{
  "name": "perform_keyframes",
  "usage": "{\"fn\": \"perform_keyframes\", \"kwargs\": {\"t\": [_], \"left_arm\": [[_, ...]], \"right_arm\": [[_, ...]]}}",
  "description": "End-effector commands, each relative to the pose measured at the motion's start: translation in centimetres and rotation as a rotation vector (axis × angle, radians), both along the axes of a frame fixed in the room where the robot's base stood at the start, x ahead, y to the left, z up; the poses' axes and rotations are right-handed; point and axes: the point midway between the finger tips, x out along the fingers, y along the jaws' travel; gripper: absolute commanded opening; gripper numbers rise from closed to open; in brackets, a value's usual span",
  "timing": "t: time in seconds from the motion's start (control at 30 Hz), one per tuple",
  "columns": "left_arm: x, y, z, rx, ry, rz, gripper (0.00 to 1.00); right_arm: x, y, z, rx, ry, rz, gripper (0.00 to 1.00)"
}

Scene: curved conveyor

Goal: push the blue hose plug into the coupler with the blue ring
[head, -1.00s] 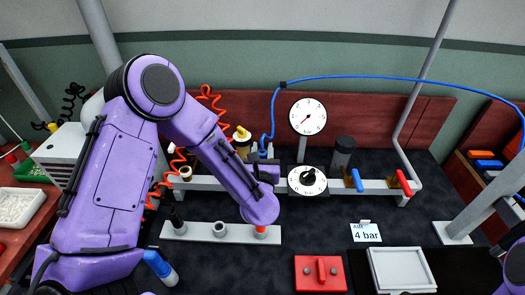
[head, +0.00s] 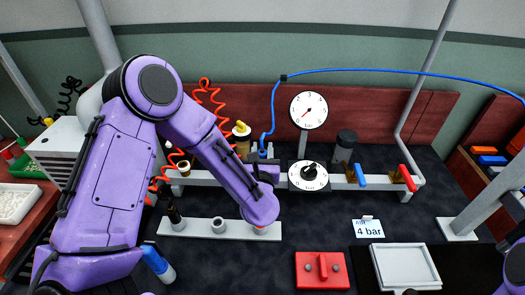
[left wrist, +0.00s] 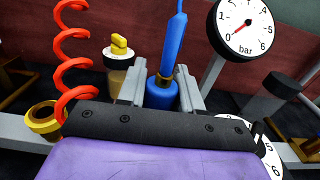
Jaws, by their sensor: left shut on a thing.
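My left gripper (head: 262,153) is at the rail in the middle of the head view. In the left wrist view its two grey fingers (left wrist: 160,92) are shut on the blue hose plug (left wrist: 162,95), one on each side. The plug stands nearly upright, with a brass collar and the blue hose (left wrist: 172,45) rising from its top. Its lower end is hidden behind my gripper body. I cannot make out the coupler with the blue ring in either view, so I cannot tell whether the plug touches it. My right gripper is not in view.
A yellow-ringed coupler (left wrist: 45,120) and red coiled hose (left wrist: 72,50) are left of the gripper. A gauge (head: 309,110) and black-knobbed dial (head: 308,174) stand close right. Blue (head: 360,175) and red (head: 407,178) valve handles are farther right. A red block (head: 322,270) lies in front.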

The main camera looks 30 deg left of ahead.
Motion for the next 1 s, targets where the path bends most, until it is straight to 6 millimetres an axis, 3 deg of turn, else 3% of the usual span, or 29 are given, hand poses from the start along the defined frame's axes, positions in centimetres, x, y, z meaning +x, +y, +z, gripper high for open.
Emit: {"fn": "perform_keyframes", "kwargs": {"t": [0.27,0.3,0.37,0.4,0.73,1.0], "left_arm": [[0.0,0.0,-0.8,0.000,0.000,0.000,0.02],[0.0,0.0,-0.7,0.000,0.000,0.000,0.41],[0.0,0.0,-0.7,0.000,0.000,0.000,0.61],[0.0,0.0,-0.7,0.000,0.000,0.000,0.64],[-0.6,-0.3,-0.8,0.000,0.000,-0.001,0.64],[-6.0,-3.0,-1.0,0.000,0.000,-0.004,0.64]], "right_arm": [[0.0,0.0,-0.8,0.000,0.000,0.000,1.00],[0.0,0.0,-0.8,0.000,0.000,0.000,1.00],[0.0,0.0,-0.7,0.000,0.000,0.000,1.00],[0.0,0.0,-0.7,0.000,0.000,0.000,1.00],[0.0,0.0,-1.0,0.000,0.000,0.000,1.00],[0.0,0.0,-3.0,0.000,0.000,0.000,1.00]]}}
